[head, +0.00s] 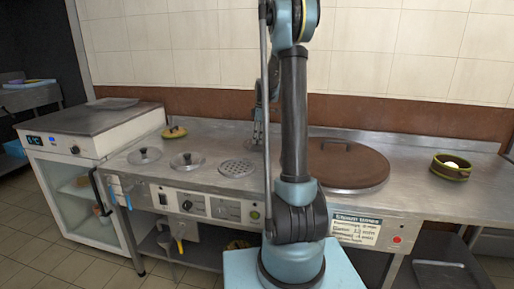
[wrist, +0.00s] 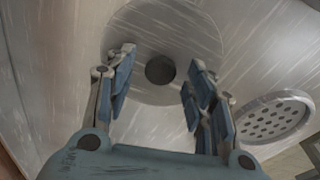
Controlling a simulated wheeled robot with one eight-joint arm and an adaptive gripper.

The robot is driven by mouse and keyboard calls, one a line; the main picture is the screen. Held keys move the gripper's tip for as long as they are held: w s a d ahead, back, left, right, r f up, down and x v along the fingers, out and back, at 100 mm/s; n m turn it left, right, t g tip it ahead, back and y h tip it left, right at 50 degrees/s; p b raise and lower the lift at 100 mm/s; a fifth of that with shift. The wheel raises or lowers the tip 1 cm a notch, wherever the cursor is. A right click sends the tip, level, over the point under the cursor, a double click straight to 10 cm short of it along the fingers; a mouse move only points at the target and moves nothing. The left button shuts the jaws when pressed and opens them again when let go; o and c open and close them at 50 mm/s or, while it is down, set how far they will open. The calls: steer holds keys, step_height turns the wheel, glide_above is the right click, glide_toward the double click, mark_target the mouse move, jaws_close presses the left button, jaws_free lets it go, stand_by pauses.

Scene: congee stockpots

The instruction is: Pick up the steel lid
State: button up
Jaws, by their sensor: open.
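The steel lid (wrist: 160,70) is a round, brushed disc with a dark round knob at its centre, lying flat on the steel counter in the wrist view. My gripper (wrist: 160,78) is open above it, with one blue-padded finger on each side of the knob. The fingers look apart from the knob; their exact height above the lid is hard to tell. In the head view my gripper (head: 258,135) points down at the counter behind my arm, and the lid beneath it is mostly hidden.
A perforated steel disc (head: 236,168) lies close by on the counter. Two knobbed lids, one left (head: 145,155) and one nearer (head: 187,160), sit further left. A tiled wall (head: 400,55) stands behind.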

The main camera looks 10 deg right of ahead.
steer(key=shift+a+f, duration=0.1)
steer(key=shift+f, duration=0.5)
steer(key=c, duration=1.2)
steer(key=shift+o, duration=0.2)
steer(key=shift+r, duration=0.1)
